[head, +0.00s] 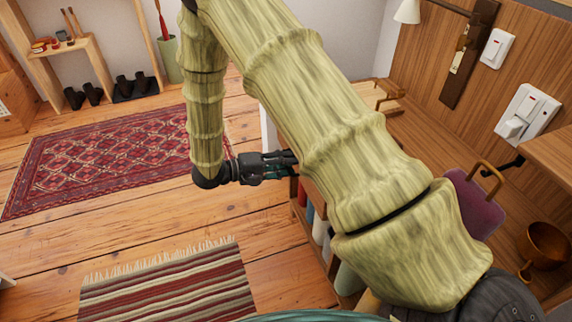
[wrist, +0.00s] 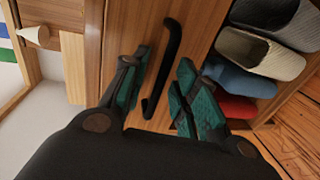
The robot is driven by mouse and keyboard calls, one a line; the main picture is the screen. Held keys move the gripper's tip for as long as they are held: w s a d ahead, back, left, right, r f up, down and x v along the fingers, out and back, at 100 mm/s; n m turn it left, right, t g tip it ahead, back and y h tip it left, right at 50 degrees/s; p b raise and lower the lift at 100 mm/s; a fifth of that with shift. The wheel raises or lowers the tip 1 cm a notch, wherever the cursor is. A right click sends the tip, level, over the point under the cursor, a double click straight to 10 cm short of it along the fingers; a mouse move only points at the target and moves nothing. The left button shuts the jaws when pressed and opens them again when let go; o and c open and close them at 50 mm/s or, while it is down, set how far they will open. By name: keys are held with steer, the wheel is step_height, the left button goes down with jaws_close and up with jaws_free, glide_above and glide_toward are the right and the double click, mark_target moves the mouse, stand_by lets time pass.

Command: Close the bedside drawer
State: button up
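In the wrist view a wooden front (wrist: 195,25) carries a long black bar handle (wrist: 168,60); it looks like the bedside drawer's front, but I cannot tell how far it stands out. My gripper (wrist: 165,92) is open, with its teal-padded fingers on either side of the handle in the picture. I cannot tell whether they touch it. In the head view my gripper (head: 292,164) points right at the low wooden furniture; my arm hides most of that furniture and the drawer.
Several slippers (wrist: 262,52) sit in a shelf right of the wooden front in the wrist view. A pale knob (wrist: 36,36) shows at left. In the head view, a red rug (head: 110,155) and a striped rug (head: 175,285) lie on open floor. A bowl (head: 543,245) stands at right.

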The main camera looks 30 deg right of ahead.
jaws_close()
steer(key=shift+d, duration=0.1)
steer(key=shift+r+p+x, duration=0.2)
steer(key=shift+p+x, duration=0.6)
steer(key=shift+x, duration=0.25)
steer(key=shift+r+p+x, duration=0.2)
steer(key=shift+p+x, duration=0.6)
steer(key=shift+x, duration=0.2)
steer(key=shift+d, duration=0.15)
jaws_free()
steer(key=shift+d, duration=0.1)
